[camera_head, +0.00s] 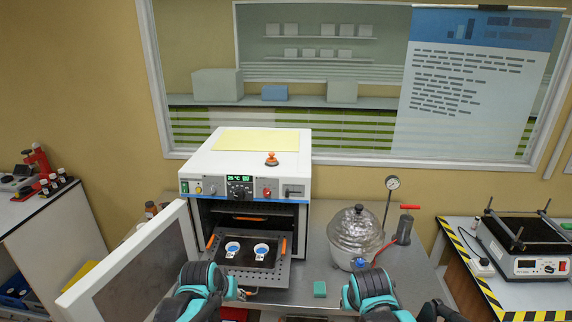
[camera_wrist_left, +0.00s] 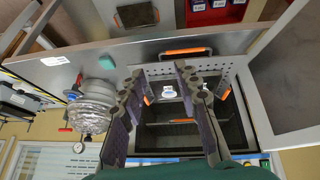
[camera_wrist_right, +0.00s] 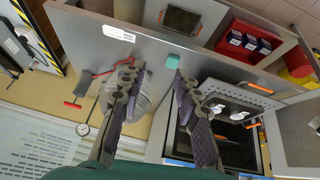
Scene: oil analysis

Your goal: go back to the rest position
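My left gripper (camera_wrist_left: 160,70) is open, its two fingers spread with nothing held between them. In the left wrist view the oven's tray and opening lie beyond the fingers. My right gripper (camera_wrist_right: 154,70) is also open and empty. It faces the bench front, with a small green block (camera_wrist_right: 172,61) beyond its fingertips. In the head view my left wrist (camera_head: 203,282) is low, in front of the oven (camera_head: 250,160), and my right wrist (camera_head: 370,290) is low, in front of the glass vessel (camera_head: 355,235). The fingers are hard to make out there.
The oven door (camera_head: 130,265) stands open to the left. A perforated tray (camera_head: 225,278) with orange handles and two small white-and-blue cups (camera_head: 232,248) sticks out of the oven. A gauge (camera_head: 392,183) rises beside the vessel. A shaker device (camera_head: 525,245) stands at right.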

